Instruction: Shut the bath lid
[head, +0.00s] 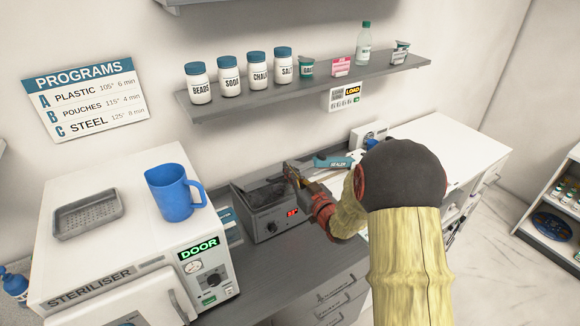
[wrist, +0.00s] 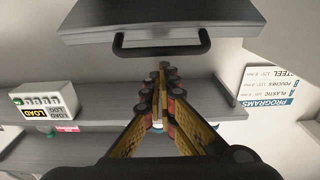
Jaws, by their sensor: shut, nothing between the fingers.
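The bath (head: 262,229) is a grey box with a dial and a red display, standing on the counter right of the steriliser. Its top looks open, with a dark inside. In the wrist view, the grey slab with a black bar handle appears to be the bath lid (wrist: 150,22), raised. My gripper (head: 292,173) is at the right side of the bath, near its top. In the wrist view my gripper (wrist: 160,85) is shut and empty, its fingertips just beyond the handle in the picture; contact cannot be told. My fingers hide part of the bath's right side.
The steriliser (head: 105,225) with a blue jug (head: 172,192) and a tray (head: 88,214) stands at left. A wall shelf (head: 240,103) with jars hangs above the bath. The counter front (head: 270,268) is clear.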

